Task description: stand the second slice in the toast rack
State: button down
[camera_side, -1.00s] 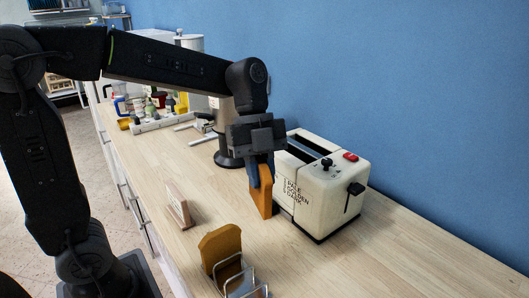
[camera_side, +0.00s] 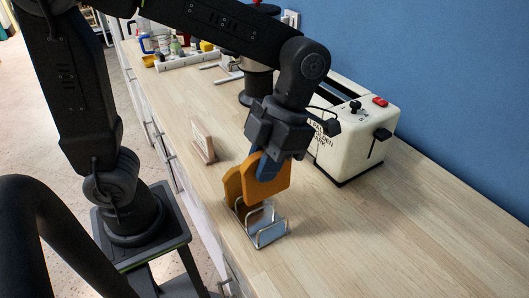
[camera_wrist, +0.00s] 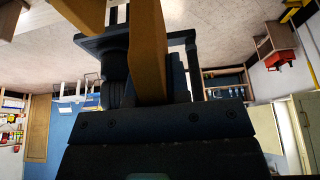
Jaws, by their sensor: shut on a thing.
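The metal wire toast rack (camera_side: 268,236) stands on the counter in the side view. One browned slice (camera_side: 232,187) stands upright in its left end. My gripper (camera_side: 268,168) is shut on the second browned slice (camera_side: 282,180), upright over the rack and just right of the first slice. The lower edge of the held slice overlaps the rack wires in the picture; I cannot tell whether it is inside a slot. In the wrist view the held slice (camera_wrist: 149,50) runs up from between my jaws, and part of another browned slice (camera_wrist: 84,12) shows at the top.
The cream toaster (camera_side: 350,150) stands behind and right of my gripper, by the blue wall. A small wooden card stand (camera_side: 203,142) is left of the rack. A tray of bottles and jars (camera_side: 185,58) is at the far end. The counter right of the rack is clear.

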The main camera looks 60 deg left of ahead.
jog(key=shift+f, duration=4.9)
jog(key=c, duration=1)
grip_release()
jog(key=v, duration=1.4)
jog(key=shift+s, duration=0.1)
jog(key=shift+f, duration=0.1)
